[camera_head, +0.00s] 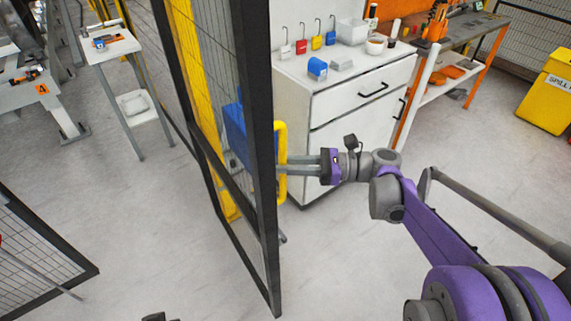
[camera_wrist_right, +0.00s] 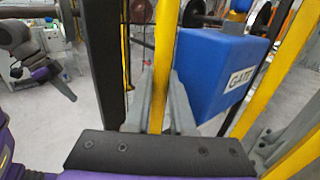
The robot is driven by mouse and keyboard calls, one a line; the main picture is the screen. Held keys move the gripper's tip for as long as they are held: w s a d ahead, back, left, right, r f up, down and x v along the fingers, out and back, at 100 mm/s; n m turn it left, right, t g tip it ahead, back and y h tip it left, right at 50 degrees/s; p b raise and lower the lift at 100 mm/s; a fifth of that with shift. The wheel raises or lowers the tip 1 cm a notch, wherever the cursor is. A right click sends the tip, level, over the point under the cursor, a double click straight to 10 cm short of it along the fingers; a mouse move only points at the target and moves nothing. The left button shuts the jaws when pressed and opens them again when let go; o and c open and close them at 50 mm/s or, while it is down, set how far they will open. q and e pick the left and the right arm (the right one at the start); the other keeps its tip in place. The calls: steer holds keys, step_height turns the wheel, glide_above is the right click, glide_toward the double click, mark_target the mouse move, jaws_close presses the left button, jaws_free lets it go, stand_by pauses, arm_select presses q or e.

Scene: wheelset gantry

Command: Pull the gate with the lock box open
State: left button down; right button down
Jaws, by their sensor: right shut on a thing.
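The gate (camera_head: 262,150) is a tall black mesh frame standing upright in the middle of the head view. A yellow handle (camera_head: 281,185) is on its right edge. My right gripper (camera_head: 283,165) reaches in from the right and is shut on the handle. In the right wrist view the yellow handle bar (camera_wrist_right: 162,65) runs between the grey fingers (camera_wrist_right: 160,108). My left gripper is not clearly visible in either view.
A white cabinet (camera_head: 345,110) with padlocks on top stands behind the gate handle. A workbench (camera_head: 465,35) and yellow bin (camera_head: 548,95) are at right. Another mesh panel (camera_head: 40,250) is at lower left. Floor on both sides of the gate's near end is clear.

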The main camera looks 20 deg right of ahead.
arm_select(q)
steer(key=shift+d, duration=0.35)
arm_select(e)
steer(key=shift+w+d, duration=0.25)
steer(key=shift+d, duration=0.1)
steer(key=c, duration=0.8)
jaws_free()
steer(key=shift+w+a, duration=0.1)
arm_select(q)
steer(key=shift+w, duration=0.15)
arm_select(e)
steer(key=shift+o, duration=0.2)
arm_select(q)
steer(key=shift+f, duration=0.25)
arm_select(e)
steer(key=v, duration=1.1)
